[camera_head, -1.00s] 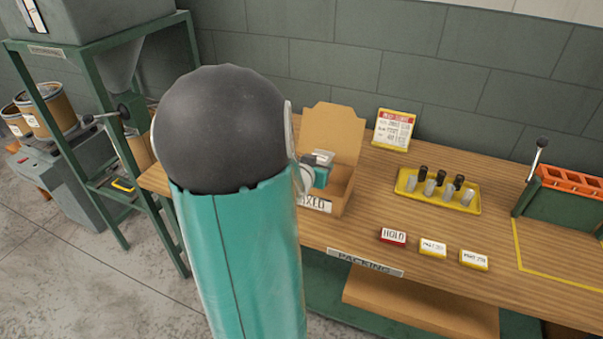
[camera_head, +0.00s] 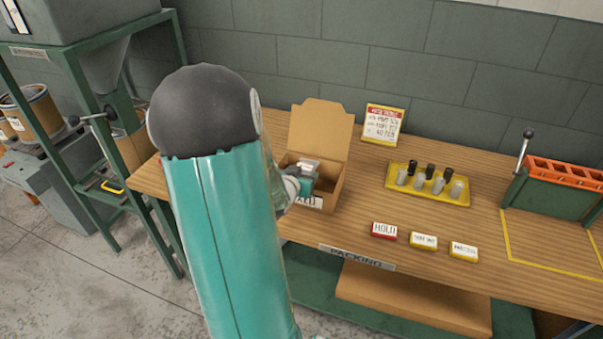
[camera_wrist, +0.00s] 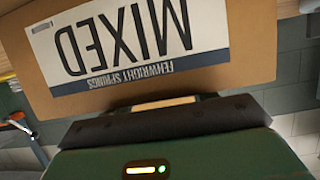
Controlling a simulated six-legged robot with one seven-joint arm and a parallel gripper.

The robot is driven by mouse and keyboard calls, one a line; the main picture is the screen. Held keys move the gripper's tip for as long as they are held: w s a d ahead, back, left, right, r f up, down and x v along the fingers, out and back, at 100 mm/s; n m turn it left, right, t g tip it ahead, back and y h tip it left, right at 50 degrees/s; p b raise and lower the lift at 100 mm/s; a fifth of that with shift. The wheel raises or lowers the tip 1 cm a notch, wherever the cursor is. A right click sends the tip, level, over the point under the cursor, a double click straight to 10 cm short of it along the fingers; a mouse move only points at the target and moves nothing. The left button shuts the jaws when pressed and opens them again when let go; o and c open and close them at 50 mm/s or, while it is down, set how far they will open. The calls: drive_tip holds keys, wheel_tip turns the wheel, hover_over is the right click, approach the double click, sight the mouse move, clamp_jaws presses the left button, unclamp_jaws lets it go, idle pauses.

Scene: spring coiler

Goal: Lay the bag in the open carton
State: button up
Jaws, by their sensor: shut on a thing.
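The open carton (camera_head: 333,191) stands on the bench with its lid (camera_head: 319,132) raised at the back. Its front bears a label reading MIXED, which fills the upper part of the wrist view upside down (camera_wrist: 130,45). My gripper (camera_head: 305,178) is at the carton's front left, overlapping its opening; I cannot tell how deep it reaches. In the wrist view the dark jaws (camera_wrist: 165,104) are close to the labelled front, with a narrow tan strip between them. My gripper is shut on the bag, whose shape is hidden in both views.
Right of the carton are a yellow tray (camera_head: 428,194) of dark and grey cylinders, a sign (camera_head: 383,125), a red HOLD block (camera_head: 384,230) and two yellow-edged blocks. An orange-topped rack (camera_head: 560,185) stands far right. Bare bench top (camera_head: 350,222) lies between carton and blocks.

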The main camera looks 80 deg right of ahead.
drive_tip(key=shift+f, duration=0.2)
drive_tip(key=o, duration=1.1)
